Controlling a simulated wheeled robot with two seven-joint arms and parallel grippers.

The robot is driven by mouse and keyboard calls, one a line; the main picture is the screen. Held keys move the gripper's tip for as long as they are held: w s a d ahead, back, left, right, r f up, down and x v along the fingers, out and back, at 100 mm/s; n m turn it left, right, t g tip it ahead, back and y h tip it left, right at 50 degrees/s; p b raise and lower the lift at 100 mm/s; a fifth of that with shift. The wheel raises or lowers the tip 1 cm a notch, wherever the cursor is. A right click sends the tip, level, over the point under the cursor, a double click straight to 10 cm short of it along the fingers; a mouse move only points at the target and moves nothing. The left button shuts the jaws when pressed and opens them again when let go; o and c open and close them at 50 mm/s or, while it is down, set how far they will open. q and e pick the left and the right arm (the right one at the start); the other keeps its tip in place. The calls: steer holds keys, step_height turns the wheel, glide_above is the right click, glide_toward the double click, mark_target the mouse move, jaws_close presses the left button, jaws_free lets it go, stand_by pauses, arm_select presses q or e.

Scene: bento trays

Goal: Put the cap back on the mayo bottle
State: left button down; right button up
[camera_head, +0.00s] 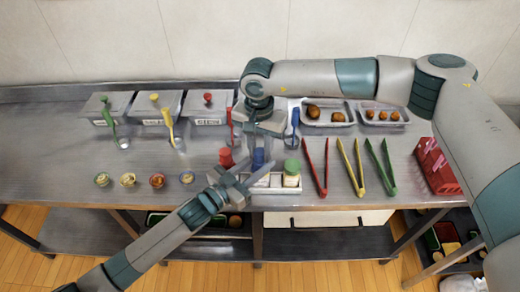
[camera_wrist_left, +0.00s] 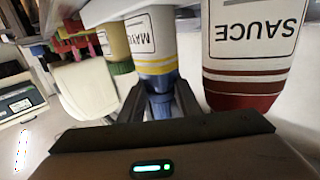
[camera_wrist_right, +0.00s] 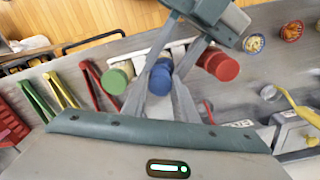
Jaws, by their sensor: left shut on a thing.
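The mayo bottle (camera_wrist_left: 150,40), white with a yellow band, stands in a white tray between the red-capped sauce bottle (camera_wrist_left: 254,60) and a green-capped bottle (camera_head: 292,175). A blue cap (camera_wrist_right: 158,80) shows at the top of the mayo bottle. My left gripper (camera_wrist_left: 160,100) reaches in from the front and is shut around the mayo bottle near its blue top. My right gripper (camera_wrist_right: 157,95) is above, pointing down, its fingers apart on both sides of the blue cap. I cannot tell whether they touch it. Part of the cap is hidden in the head view.
Red, yellow and green tongs (camera_head: 350,165) lie on the right, beside a red basket (camera_head: 437,165). Lidded containers (camera_head: 160,108) stand at the back left. Small bowls (camera_head: 128,180) line the front left. Food trays (camera_head: 325,113) are at the back right.

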jaws_close()
steer(key=m, duration=0.5)
steer(key=shift+m, duration=0.3)
steer(key=m, duration=0.5)
steer(key=shift+m, duration=0.4)
steer(key=m, duration=0.5)
steer(key=shift+m, duration=0.4)
steer(key=m, duration=0.6)
steer(key=o, duration=0.7)
jaws_free()
